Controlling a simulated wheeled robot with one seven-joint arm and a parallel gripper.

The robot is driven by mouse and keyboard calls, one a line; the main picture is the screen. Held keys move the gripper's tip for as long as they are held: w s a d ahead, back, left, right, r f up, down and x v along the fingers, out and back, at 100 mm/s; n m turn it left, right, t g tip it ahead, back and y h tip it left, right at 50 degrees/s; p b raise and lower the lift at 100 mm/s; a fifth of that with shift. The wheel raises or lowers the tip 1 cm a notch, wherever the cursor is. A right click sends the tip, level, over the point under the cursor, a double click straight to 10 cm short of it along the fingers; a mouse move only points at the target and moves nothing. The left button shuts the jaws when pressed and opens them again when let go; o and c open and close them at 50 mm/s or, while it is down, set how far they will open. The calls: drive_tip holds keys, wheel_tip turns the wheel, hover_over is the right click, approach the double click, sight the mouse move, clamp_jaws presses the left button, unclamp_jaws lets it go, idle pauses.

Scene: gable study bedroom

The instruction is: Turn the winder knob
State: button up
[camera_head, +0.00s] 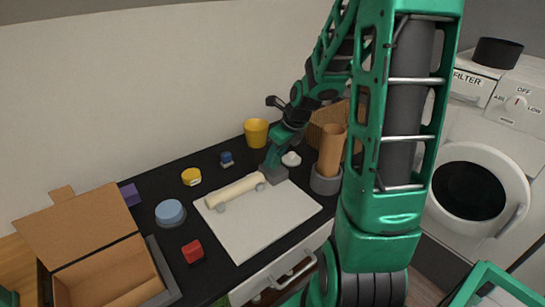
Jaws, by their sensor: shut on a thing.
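A cream roller (235,191), which looks like the winder, lies on a white board (262,220) on the dark counter, with small grey parts under it. My green gripper (266,175) reaches down from the upper right to the roller's right end. It is shut on the winder knob there; the fingers hide most of the knob, so its turn angle cannot be told. A grey block (276,175) sits right beside the fingertips.
A blue round item (170,212), a red block (193,251), a yellow-topped item (191,176) and a small blue item (226,158) surround the board. A yellow cup (256,132) stands behind, an open cardboard box (105,280) left, a tan cylinder (331,150) right. The board's front is clear.

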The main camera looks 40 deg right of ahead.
drive_tip(key=shift+a+m+h, duration=0.15)
drive_tip(key=shift+m+h, duration=0.25)
drive_tip(key=shift+m, duration=0.6)
drive_tip(key=o, duration=1)
drive_tip(key=shift+o, duration=0.2)
drive_tip(key=v, duration=1)
drive_tip(key=shift+r, duration=0.3)
drive_tip(key=shift+s, duration=0.2)
